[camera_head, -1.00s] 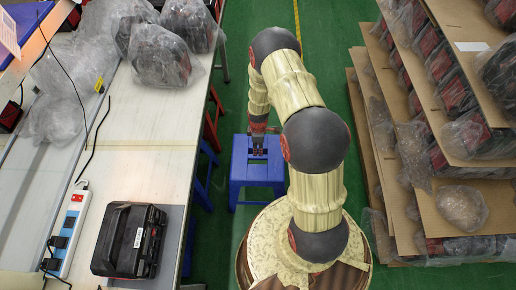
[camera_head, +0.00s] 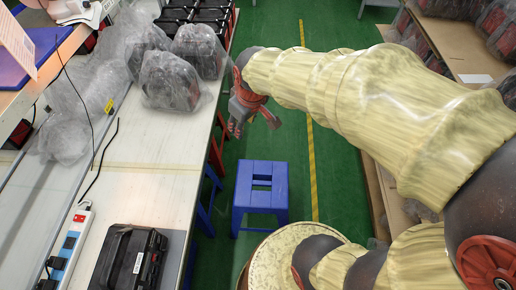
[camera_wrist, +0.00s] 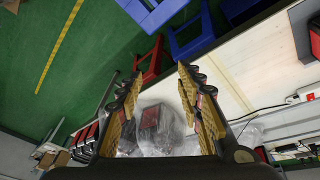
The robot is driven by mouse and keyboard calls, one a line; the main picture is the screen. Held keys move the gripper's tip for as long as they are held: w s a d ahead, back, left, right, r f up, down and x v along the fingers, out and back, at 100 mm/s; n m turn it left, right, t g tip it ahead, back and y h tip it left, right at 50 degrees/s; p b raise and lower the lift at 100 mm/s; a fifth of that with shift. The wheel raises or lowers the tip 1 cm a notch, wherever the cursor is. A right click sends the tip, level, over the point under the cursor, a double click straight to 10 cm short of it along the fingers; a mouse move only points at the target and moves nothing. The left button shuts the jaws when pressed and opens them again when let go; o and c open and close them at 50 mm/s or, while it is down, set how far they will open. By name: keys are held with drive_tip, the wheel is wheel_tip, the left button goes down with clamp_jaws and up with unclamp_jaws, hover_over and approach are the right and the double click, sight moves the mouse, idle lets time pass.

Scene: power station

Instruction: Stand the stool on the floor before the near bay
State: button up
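A blue stool (camera_head: 260,193) with a slot in its seat stands upright on the green floor, right of the long white table. My gripper (camera_head: 253,126) is above and beyond it in the head view, near the table's edge, apart from the stool and empty. In the wrist view my gripper (camera_wrist: 160,73) has its two fingers spread wide with nothing held between them. A blue stool seat (camera_wrist: 150,10) shows at the top of the wrist view, partly cut off. I cannot tell which place is the near bay.
The white table (camera_head: 150,160) holds bagged parts (camera_head: 170,80), a black case (camera_head: 130,258) and a power strip (camera_head: 70,245). Red (camera_wrist: 150,62) and blue (camera_wrist: 190,38) stools are tucked beside it. Shelving stands at right. Green floor with a yellow line (camera_head: 312,165) is open between.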

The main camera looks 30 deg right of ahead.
drive_tip(key=s+a+r+m, duration=0.1)
drive_tip(key=s+a+r, duration=0.1)
drive_tip(key=s, duration=0.5)
drive_tip(key=s+a+r+m+t, duration=0.1)
drive_tip(key=s+r+m, duration=0.1)
drive_tip(key=s+r, duration=0.3)
drive_tip(key=shift+s+a+r+t, duration=0.2)
drive_tip(key=shift+s+a+t, duration=0.15)
drive_tip(key=shift+s, duration=0.85)
